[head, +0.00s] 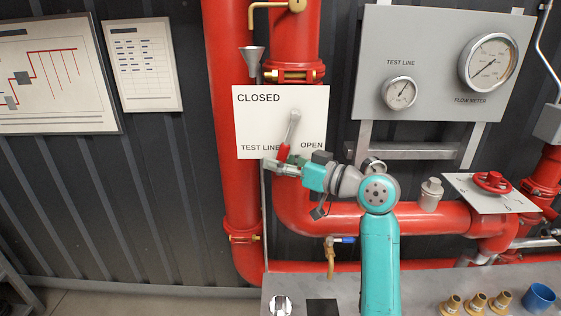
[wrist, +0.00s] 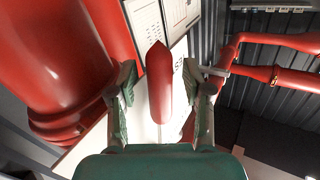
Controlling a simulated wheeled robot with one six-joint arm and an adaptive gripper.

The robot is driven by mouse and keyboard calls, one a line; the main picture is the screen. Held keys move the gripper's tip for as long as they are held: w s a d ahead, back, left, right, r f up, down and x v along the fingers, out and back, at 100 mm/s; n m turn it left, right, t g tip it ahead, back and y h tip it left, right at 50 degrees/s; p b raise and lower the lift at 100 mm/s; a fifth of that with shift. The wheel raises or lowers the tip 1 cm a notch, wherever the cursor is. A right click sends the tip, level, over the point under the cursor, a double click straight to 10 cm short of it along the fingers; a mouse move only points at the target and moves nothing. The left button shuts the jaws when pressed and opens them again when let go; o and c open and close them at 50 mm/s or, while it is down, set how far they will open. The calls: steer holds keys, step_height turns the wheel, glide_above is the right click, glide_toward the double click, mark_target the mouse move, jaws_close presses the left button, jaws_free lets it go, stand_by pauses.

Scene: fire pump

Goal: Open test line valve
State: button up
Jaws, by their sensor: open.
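The test line valve lever (head: 293,126) has a grey metal arm and a red grip (head: 284,151). It points down and slightly left on a white plate (head: 262,122) marked CLOSED at upper left, TEST LINE at lower left and OPEN at lower right. The red grip hangs between the TEST LINE and OPEN words. My gripper (head: 280,166) is at the lower end of the grip. In the wrist view the red grip (wrist: 159,85) lies between the two open fingers of my gripper (wrist: 165,82), with a gap on each side. The lever's pivot is hidden there.
Large red pipes (head: 228,60) run behind and beside the plate. A grey gauge panel (head: 440,55) is at upper right. A red handwheel (head: 492,182) sits at right. A grey bench (head: 425,285) carries brass fittings (head: 476,301) and a blue cup (head: 539,297).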

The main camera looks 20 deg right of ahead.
jaws_close()
steer(key=shift+d, duration=0.1)
steer(key=shift+s+d+f+n+g+h, duration=0.15)
steer(key=shift+s+d+n+g+h, duration=0.1)
steer(key=shift+d+n+g+h, duration=0.4)
steer(key=shift+s+d+f+n+g+h, duration=0.1)
steer(key=shift+s+d+n+g+h, duration=0.2)
steer(key=shift+d, duration=0.5)
jaws_free()
steer(key=shift+d, duration=0.1)
steer(key=v, duration=1.2)
